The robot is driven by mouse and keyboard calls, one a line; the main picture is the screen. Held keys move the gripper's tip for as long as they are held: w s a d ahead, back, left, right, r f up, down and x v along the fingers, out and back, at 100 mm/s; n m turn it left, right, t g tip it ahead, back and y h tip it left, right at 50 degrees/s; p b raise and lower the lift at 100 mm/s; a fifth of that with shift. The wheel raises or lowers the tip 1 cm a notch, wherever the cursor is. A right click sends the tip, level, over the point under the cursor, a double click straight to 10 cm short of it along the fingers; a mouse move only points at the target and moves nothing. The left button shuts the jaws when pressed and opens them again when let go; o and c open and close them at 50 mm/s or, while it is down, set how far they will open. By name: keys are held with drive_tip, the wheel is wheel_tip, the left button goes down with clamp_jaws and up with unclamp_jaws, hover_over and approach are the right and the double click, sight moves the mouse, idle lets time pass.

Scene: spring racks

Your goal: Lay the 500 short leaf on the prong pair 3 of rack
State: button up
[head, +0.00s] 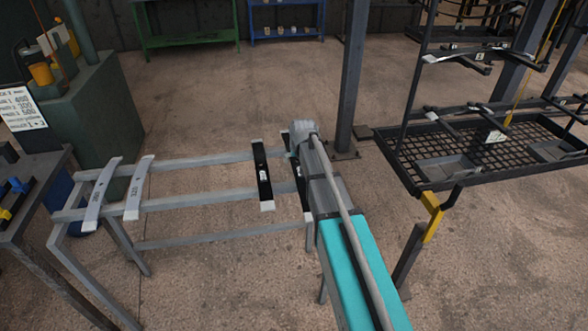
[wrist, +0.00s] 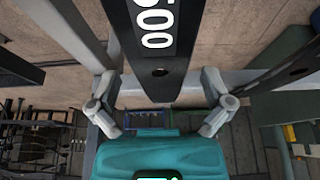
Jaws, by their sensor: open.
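The black leaf marked 500 (wrist: 155,45) lies between the two fingers of my gripper (wrist: 160,98) in the wrist view, a dark hole near its end. My gripper is open, with a finger on each side and a gap to the leaf. In the head view my gripper (head: 300,135) is over the right end of the grey stand, at the far end of the rightmost black leaf (head: 299,182), which my arm partly hides. The rack (head: 400,130) stands at the right with several prongs; which pair is number 3 I cannot read.
Another black leaf (head: 262,178) lies just left, and two silver leaves (head: 101,195) (head: 138,188) lie further left on the stand's rails (head: 195,201). A grey post (head: 352,75) stands between stand and rack. Open floor lies behind the stand.

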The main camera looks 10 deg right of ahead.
drive_tip(key=shift+b+x, duration=0.5)
drive_tip(key=shift+x, duration=0.3)
drive_tip(key=c, duration=1.3)
drive_tip(key=shift+w+r+p, duration=0.1)
drive_tip(key=shift+r+p, duration=0.15)
drive_tip(key=shift+p, duration=0.1)
wheel_tip(320, 180, up, 3)
drive_tip(key=p, duration=0.2)
drive_tip(key=shift+f+p, duration=0.1)
drive_tip(key=shift+p, duration=0.25)
drive_tip(key=s+r+p, duration=0.1)
drive_tip(key=r+p, duration=0.1)
drive_tip(key=s+r+p, duration=0.2)
drive_tip(key=s+d+r+p, duration=0.1)
drive_tip(key=s+r+p, duration=0.1)
drive_tip(key=shift+s+r, duration=0.15)
drive_tip(key=shift+r, duration=0.05)
drive_tip(key=s+r+p, duration=0.1)
drive_tip(key=s, duration=0.2)
drive_tip(key=s+d+r+p, duration=0.1)
drive_tip(key=s, duration=0.1)
drive_tip(key=s+r+p, duration=0.1)
drive_tip(key=s, duration=0.2)
drive_tip(key=shift+s+d+r+p, duration=0.2)
drive_tip(key=shift+s+d+p, duration=0.1)
drive_tip(key=shift+d+p, duration=0.05)
